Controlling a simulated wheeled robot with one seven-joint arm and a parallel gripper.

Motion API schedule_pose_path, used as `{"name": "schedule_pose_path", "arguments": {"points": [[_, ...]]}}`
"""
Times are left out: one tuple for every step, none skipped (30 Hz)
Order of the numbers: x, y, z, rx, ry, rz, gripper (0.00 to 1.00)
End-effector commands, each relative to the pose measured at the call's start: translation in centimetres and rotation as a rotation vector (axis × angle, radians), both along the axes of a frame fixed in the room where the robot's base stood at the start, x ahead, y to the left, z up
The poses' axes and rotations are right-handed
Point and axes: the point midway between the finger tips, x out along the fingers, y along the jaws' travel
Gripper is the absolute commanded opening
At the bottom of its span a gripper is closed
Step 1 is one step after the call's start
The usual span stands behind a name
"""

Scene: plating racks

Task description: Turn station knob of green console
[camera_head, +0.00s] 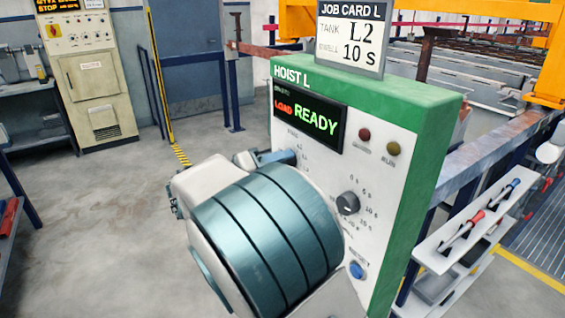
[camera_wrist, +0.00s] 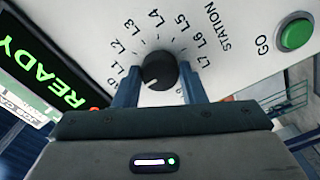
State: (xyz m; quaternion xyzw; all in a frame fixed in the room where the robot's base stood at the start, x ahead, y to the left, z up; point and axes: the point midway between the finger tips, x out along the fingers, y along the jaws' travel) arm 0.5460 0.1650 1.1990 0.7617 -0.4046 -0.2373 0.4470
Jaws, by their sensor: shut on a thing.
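The green console (camera_head: 420,120), labelled HOIST L, stands in the middle of the head view. Its display (camera_head: 308,118) reads LOAD and READY. My gripper (camera_wrist: 158,88) is shut on this knob, one blue finger on each side. A pale mark shows at the knob's lower left; its exact setting is unclear. In the head view my arm hides the station knob. The job card (camera_head: 350,38) above reads tank L2, 10 s.
A second knob (camera_head: 347,203) with seconds marks and a blue button (camera_head: 357,270) are on the panel's right side. A green GO button (camera_wrist: 295,34) shows in the wrist view. A shelf with tools (camera_head: 465,235) stands at right. The floor at left is open.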

Motion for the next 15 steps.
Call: {"name": "schedule_pose_path", "arguments": {"points": [[0.02, 0.13, 0.07, -0.001, 0.000, 0.004, 0.14], [0.02, 0.13, 0.06, -0.001, 0.000, 0.004, 0.14], [0.02, 0.13, 0.06, -0.001, 0.000, 0.004, 0.14], [0.01, 0.13, 0.06, -0.001, 0.000, 0.004, 0.14], [0.02, 0.13, 0.05, -0.001, 0.000, 0.004, 0.14], [0.01, 0.13, 0.04, -0.001, 0.000, 0.003, 0.14], [0.01, 0.13, 0.04, -0.001, 0.000, 0.003, 0.14], [0.01, 0.12, 0.03, -0.001, 0.000, 0.003, 0.14], [0.01, 0.12, 0.03, -0.001, 0.000, 0.003, 0.45], [0.00, 0.11, 0.03, -0.001, 0.000, 0.003, 0.54], [0.00, 0.10, 0.02, -0.001, 0.000, 0.003, 0.58], [0.01, 0.08, 0.01, -0.001, 0.001, 0.002, 0.58], [0.01, 0.07, 0.00, -0.001, 0.001, 0.002, 0.58], [0.01, 0.04, 0.00, 0.000, 0.001, 0.001, 0.58], [0.01, 0.02, 0.00, -0.001, 0.001, 0.001, 0.58]]}}
